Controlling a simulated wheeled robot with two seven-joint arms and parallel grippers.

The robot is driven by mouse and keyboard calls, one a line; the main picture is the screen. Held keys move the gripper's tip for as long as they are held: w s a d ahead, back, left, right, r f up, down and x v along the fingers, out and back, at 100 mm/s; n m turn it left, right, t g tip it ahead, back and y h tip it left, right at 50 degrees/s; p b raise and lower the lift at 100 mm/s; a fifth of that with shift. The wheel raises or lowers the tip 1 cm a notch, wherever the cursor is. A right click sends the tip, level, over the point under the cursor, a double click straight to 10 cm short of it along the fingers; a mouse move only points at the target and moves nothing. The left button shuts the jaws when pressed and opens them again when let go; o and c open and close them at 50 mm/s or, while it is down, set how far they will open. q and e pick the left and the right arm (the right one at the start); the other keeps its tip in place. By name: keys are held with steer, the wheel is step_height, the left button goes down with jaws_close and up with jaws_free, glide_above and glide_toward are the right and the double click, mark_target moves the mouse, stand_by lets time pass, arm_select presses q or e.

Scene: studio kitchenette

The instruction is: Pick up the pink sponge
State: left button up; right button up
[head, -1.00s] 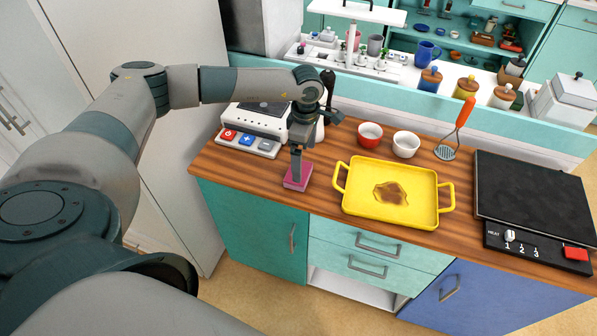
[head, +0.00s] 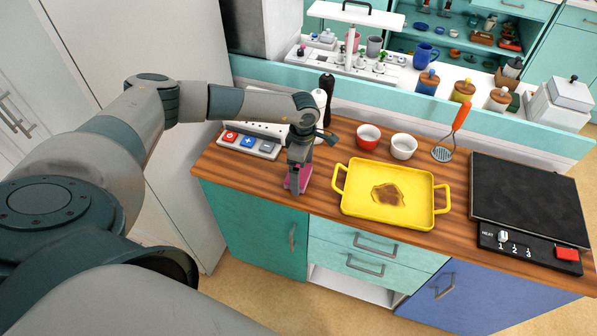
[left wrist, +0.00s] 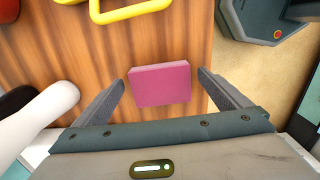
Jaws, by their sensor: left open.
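The pink sponge (head: 304,178) lies on the wooden counter, left of the yellow tray, partly hidden behind my left gripper (head: 295,188) in the head view. In the left wrist view the sponge (left wrist: 160,84) lies between the two spread fingers of my left gripper (left wrist: 164,88), with a gap on each side. The gripper is open, points down and holds nothing. My right gripper is in neither view.
The yellow tray (head: 355,208) with a brown stain stands just right of the sponge. A button panel (head: 249,146) and a dark mill (head: 327,92) stand behind the gripper. A red bowl (head: 368,137) and white bowl (head: 404,146) sit behind the tray. The counter's front edge is close.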

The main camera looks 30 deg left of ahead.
mark_target(302, 174)
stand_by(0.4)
arm_select(q)
steer(key=c, duration=1.1)
steer(key=shift+r, duration=0.1)
steer(key=shift+r+b, duration=0.5)
steer(key=shift+b, duration=0.05)
step_height(302, 174, up, 2)
steer(key=shift+r+b, duration=0.1)
steer(key=shift+b, duration=0.65)
steer(key=w+d+r+b, duration=0.1)
steer(key=d+r+b, duration=0.4)
steer(key=d, duration=0.6)
step_height(302, 174, up, 3)
steer(key=shift+w+d+f, duration=0.2)
steer(key=shift+w+d, duration=0.1)
